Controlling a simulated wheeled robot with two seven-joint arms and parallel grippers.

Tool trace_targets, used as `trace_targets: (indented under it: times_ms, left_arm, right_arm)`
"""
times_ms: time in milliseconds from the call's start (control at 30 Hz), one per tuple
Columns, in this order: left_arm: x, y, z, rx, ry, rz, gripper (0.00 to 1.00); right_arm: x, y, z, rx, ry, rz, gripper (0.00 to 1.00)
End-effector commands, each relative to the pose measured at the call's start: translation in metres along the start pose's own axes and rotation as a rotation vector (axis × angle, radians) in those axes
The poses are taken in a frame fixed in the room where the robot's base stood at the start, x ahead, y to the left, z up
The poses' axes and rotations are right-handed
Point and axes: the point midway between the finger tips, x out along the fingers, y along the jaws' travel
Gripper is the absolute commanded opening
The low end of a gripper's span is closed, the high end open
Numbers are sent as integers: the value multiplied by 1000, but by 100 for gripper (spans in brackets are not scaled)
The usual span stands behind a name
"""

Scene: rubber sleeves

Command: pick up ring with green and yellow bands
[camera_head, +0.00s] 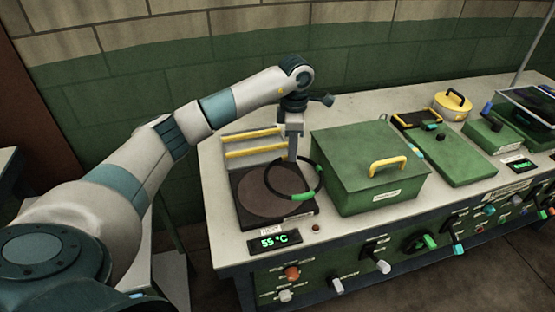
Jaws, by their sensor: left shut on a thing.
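A thin black ring (303,196) with green bands shows above the round dark plate (262,195) at the left of the bench. I cannot make out yellow bands on it. My left gripper (292,157) points down and is shut on the ring at its far, upper side. The ring is tilted, and its right part extends past the plate toward the green box. I cannot tell whether its lower edge touches the plate. My right gripper is not in view.
A green box (350,165) with a yellow handle (387,165) stands close to the right of the ring. Yellow bars (252,142) lie behind the plate. A display (274,243) reading 55 °C is in front. Knobs line the bench front.

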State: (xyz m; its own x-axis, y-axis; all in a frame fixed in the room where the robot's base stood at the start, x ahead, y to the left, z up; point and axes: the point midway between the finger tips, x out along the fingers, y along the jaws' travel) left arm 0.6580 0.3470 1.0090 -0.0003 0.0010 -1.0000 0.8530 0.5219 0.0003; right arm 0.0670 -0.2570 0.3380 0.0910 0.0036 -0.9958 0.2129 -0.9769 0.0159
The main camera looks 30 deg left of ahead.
Motion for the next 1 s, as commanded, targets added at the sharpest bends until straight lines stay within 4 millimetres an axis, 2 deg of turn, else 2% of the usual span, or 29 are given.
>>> trace_targets:
  times_ms: [100,300,1000]
  left_arm:
    - [-10,-8,19,3,-3,2,0]
    - [-24,-17,37,1,-2,0,0]
    - [-28,-20,42,0,0,0,0]
  right_arm:
    - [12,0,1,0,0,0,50]
    - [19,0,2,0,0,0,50]
    - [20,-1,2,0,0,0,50]
